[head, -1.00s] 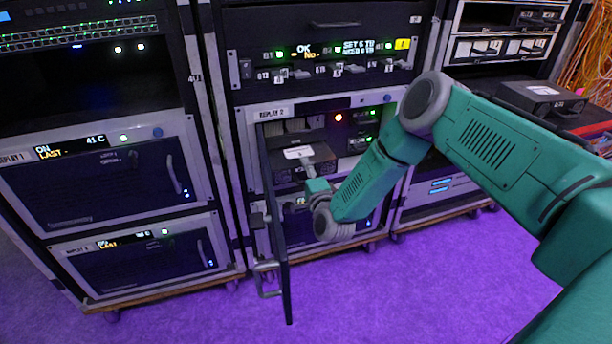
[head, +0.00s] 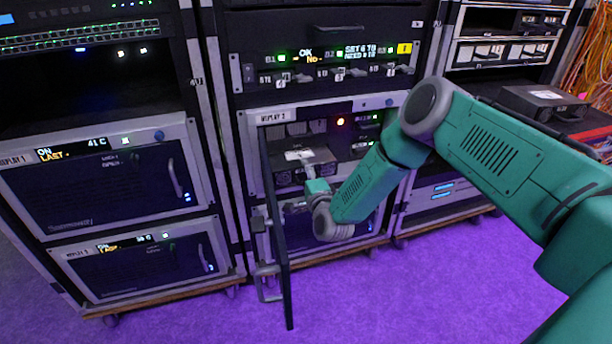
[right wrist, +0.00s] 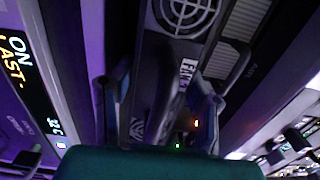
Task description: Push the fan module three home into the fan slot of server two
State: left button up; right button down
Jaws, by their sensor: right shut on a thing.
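Server two, marked REPLAY 2 (head: 273,117), is in the middle rack with its front door (head: 276,230) swung open towards me. The fan module (head: 288,176), a dark box with a pale label on top, is partly inside the server's open bay. How deep it sits cannot be told. My right gripper (head: 316,176) is shut on the module's front end. In the right wrist view, my fingers (right wrist: 162,98) lie either side of a dark handle below the module's FAN label (right wrist: 186,72), and a round fan grille (right wrist: 186,12) shows. My left gripper is out of view.
The open door stands close to the left of my right gripper. A panel with several connectors (head: 330,73) is above the bay. A dark box (head: 543,98) sits on the right. The purple floor (head: 400,290) is clear.

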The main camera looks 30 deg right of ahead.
jog(key=shift+x, duration=2.65)
jog(key=shift+w+r, duration=0.2)
jog(key=shift+w, duration=0.05)
jog(key=shift+s+f, duration=0.1)
jog(key=shift+s, duration=0.3)
jog(key=shift+w, duration=0.35)
jog(key=shift+s+a, duration=0.1)
jog(key=shift+s, duration=0.25)
jog(key=shift+w, duration=0.15)
jog(key=shift+w, duration=0.2)
dwell(0.3)
